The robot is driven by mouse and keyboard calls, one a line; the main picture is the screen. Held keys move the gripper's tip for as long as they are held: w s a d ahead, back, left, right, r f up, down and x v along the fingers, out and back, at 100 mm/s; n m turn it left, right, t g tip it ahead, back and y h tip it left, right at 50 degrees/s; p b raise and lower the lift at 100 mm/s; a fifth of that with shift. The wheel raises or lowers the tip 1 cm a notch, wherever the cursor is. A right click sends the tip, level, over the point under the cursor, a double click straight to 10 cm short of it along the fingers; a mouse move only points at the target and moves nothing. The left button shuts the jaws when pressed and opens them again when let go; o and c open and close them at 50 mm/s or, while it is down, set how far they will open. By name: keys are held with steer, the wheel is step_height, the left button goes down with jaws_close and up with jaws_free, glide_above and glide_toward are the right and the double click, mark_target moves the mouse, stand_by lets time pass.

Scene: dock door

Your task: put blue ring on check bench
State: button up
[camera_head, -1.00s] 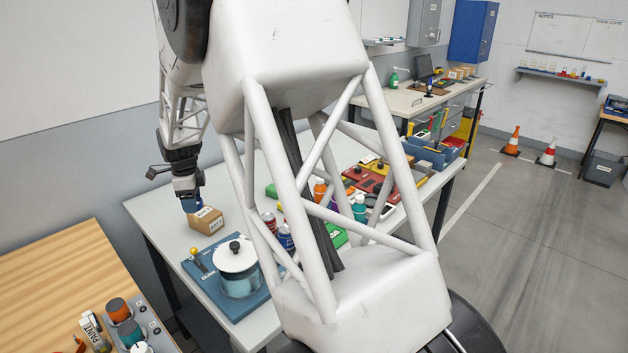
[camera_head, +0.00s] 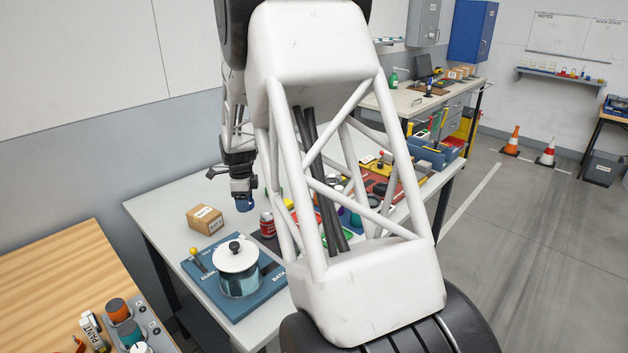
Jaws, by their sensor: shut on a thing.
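My gripper (camera_head: 243,196) hangs above the white table, to the right of a small cardboard box. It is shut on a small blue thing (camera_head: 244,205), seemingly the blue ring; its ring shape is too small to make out. It looks held clear of the tabletop. No bench shows a readable name, so I cannot tell which is the check bench.
On the white table stand the cardboard box (camera_head: 205,218), a white-lidded pot on a blue base (camera_head: 238,268), and a red can (camera_head: 267,224). Coloured trays and bottles are partly hidden behind my arm. Two cones (camera_head: 512,141) stand on the open floor at right.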

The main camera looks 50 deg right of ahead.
steer(key=shift+f, duration=1.65)
steer(key=w+d, duration=0.2)
steer(key=w, duration=0.3)
steer(key=w+d+f, duration=0.1)
steer(key=w+d, duration=0.1)
steer(key=w, duration=0.2)
steer(key=w+d, duration=0.2)
steer(key=w, duration=0.3)
steer(key=shift+w+d+f, duration=0.25)
steer(key=shift+w+f, duration=0.05)
steer(key=shift+w, duration=0.05)
steer(key=shift+f, duration=1.7)
steer(key=shift+f, duration=0.1)
steer(key=o, duration=0.9)
